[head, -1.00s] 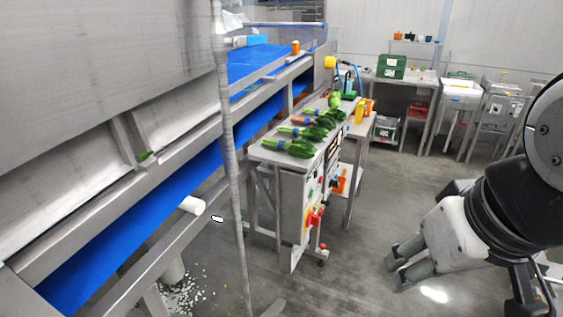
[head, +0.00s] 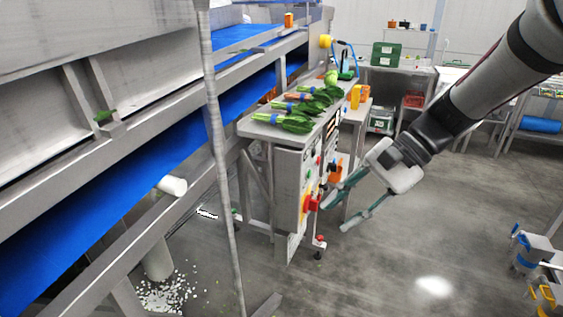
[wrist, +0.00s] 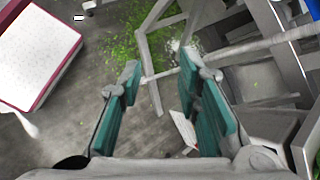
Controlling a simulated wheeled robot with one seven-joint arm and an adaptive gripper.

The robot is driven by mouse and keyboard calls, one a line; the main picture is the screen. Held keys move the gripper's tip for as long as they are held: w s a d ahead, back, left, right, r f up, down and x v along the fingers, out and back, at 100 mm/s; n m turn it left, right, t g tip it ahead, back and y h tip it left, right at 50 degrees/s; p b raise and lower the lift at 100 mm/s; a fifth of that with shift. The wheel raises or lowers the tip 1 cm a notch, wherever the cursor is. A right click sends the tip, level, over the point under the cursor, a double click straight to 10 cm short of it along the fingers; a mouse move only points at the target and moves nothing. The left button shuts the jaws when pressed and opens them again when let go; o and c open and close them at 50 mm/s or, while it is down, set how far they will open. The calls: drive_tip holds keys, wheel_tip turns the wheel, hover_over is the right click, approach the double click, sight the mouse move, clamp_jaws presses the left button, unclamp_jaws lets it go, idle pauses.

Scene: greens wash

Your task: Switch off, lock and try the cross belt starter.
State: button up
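A grey control panel (head: 290,185) stands under the end of a bench, with small coloured buttons on its front. A red rotary handle on a yellow plate (head: 308,204) sits low on the panel; its exact angle is too small to tell. My gripper (head: 334,216) is open and empty, its two green fingers pointing left toward the panel. The upper fingertip appears close to the red handle; I cannot tell whether it touches. In the wrist view my gripper (wrist: 158,76) shows its fingers spread, with floor between them. I cannot make out a padlock.
Bunches of greens (head: 296,122) lie on the bench top (head: 256,130). A blue conveyor belt (head: 150,165) and a grey upright pole (head: 220,160) are on the left. Orange items (head: 338,170) hang beside the panel.

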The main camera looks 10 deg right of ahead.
drive_tip(key=w+d+f+m+t+y+b, duration=0.2)
drive_tip(key=w+d+f+m+y+b, duration=0.15)
drive_tip(key=w+f, duration=0.3)
drive_tip(key=w+d+f+m+t+y+b, duration=0.1)
drive_tip(key=w+d+f+m+y+b, duration=0.15)
drive_tip(key=w+f+m, duration=0.35)
drive_tip(key=m+t+y+b, duration=0.1)
drive_tip(key=m+t+b, duration=0.1)
drive_tip(key=m+t, duration=0.3)
approach(312, 205)
drive_tip(key=w+a+t+b, duration=0.1)
drive_tip(key=w+a, duration=0.3)
drive_tip(key=a, duration=0.2)
drive_tip(key=shift+a+n+b, duration=0.35)
drive_tip(key=shift+a+n, duration=0.05)
drive_tip(key=shift+n, duration=0.05)
clamp_jaws()
